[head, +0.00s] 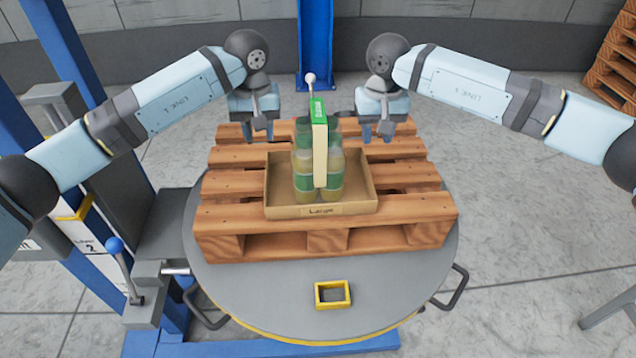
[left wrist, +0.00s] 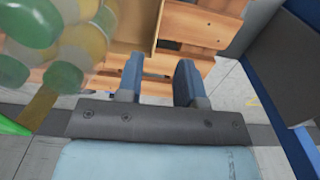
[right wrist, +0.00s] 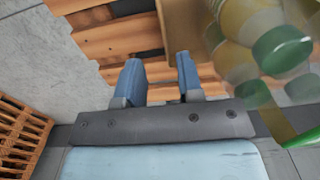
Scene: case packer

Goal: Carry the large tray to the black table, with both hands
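The large tray (head: 280,210) is a shallow brown box labelled "Large", lying on a wooden pallet. My left gripper (head: 258,134) is above the pallet, to the left of the tray's back part. Its fingers are apart and empty in the left wrist view, near the tray's wall (left wrist: 145,25). My right gripper (head: 377,136) is above the pallet to the tray's right. Its fingers are apart and empty in the right wrist view, near the tray's wall (right wrist: 185,30). No black table is clearly seen.
The wooden pallet (head: 420,205) stands on a round grey turntable (head: 250,290) with side handles. A small yellow frame (head: 333,294) lies at its front. A blue post (head: 315,45) rises behind. Blue machinery stands at left. The floor at right is mostly clear.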

